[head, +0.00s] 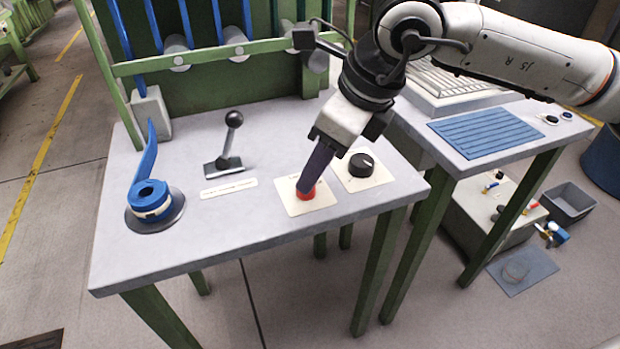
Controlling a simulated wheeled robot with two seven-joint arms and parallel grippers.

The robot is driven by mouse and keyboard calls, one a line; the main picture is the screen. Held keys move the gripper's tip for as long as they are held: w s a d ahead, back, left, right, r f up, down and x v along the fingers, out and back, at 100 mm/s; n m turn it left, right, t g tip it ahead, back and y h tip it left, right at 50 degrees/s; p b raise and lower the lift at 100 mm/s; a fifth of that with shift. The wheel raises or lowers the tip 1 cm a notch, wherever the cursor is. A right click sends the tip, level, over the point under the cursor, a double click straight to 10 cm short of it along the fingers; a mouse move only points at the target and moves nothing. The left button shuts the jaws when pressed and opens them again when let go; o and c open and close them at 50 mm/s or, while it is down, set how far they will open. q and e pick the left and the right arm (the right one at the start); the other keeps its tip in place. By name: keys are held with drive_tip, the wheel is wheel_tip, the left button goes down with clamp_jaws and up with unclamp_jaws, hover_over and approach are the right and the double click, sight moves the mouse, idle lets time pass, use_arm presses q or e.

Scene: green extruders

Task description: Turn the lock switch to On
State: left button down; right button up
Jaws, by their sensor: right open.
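The lock switch (361,165) looks to be the round black knob on a cream plate near the right end of the grey table. Its plate text is too small to read, and I cannot tell which way the knob is set. My right gripper (306,187) comes down from the upper right, just left of the knob and apart from it. It is open and empty, its dark fingers overlapping in this view. Its fingertips are over or in front of a red button (309,195); I cannot tell whether they touch it. My left gripper is not in view.
A black-knobbed lever (228,145) stands left of the button. A blue spool (150,200) sits on a round base at the table's left. A keyboard-like panel (460,82) and a blue ribbed mat (485,132) lie on the right table. The grey table's front is clear.

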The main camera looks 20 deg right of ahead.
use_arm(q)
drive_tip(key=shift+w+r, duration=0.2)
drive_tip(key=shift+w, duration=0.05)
use_arm(e)
drive_tip(key=shift+x, duration=2.1)
drive_tip(key=c, duration=1)
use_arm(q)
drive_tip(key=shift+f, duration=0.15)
